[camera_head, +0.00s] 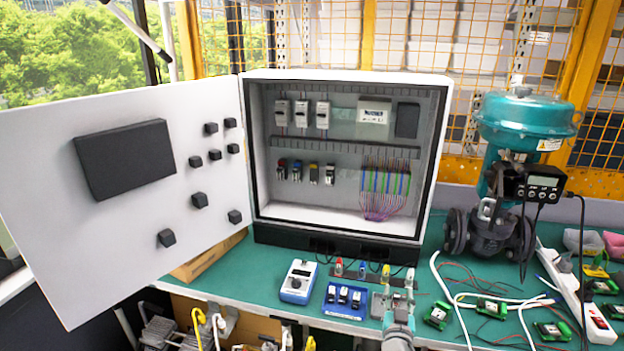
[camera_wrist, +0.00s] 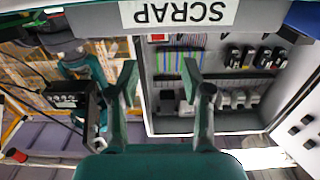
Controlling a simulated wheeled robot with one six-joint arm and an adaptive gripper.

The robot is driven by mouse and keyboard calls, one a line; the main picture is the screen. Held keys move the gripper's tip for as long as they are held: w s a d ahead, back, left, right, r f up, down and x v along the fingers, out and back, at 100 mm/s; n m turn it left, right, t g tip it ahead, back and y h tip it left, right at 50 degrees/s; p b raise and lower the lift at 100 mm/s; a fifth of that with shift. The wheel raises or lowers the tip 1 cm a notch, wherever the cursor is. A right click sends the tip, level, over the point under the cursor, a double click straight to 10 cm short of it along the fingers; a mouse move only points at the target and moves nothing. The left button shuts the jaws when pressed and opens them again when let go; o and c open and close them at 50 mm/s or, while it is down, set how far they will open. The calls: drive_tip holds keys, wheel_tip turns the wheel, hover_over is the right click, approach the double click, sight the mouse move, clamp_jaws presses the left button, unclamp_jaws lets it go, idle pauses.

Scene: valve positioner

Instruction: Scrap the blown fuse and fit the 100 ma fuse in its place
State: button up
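My gripper (camera_wrist: 159,75) is open in the wrist view, with nothing between its green fingers. In the head view my gripper (camera_head: 398,306) is low at the bench's front edge. The wrist view is upside down and shows a SCRAP label (camera_wrist: 180,13) on a pale surface just beyond the fingertips. A row of small fuse holders (camera_head: 314,174) stands in the open cabinet's lower row; they also show in the wrist view (camera_wrist: 249,57). A blue tray (camera_head: 346,311) holds several small dark and white pieces. Which fuse is blown, and any rating, cannot be read.
The cabinet (camera_head: 335,217) stands open, its door (camera_head: 120,230) swung left. A handheld meter (camera_head: 298,282) lies left of the tray. Red, blue and yellow-topped pieces (camera_head: 363,266) stand before the cabinet. A valve (camera_head: 490,235), green boards (camera_head: 490,307) and a power strip (camera_head: 566,285) crowd the right.

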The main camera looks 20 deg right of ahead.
drive_tip(key=v, duration=1.2)
drive_tip(key=s+a+f+n+y, duration=0.35)
drive_tip(key=s+a, duration=0.25)
drive_tip(key=s, duration=0.3)
drive_tip(key=s+a+f+n+y, duration=0.2)
drive_tip(key=s+a+f+y, duration=0.2)
drive_tip(key=s+a, duration=0.4)
drive_tip(key=s+a+r+y, duration=0.1)
drive_tip(key=s+r, duration=0.1)
drive_tip(key=s, duration=0.5)
drive_tip(key=s+a+r+n, duration=0.1)
drive_tip(key=s+a+r, duration=0.1)
drive_tip(key=s, duration=0.5)
drive_tip(key=s+a+r+y, duration=0.1)
drive_tip(key=s+r, duration=0.3)
drive_tip(key=s, duration=0.3)
drive_tip(key=shift+a+r+y, duration=0.2)
drive_tip(key=shift+r+y, duration=0.05)
drive_tip(key=shift+y, duration=0.1)
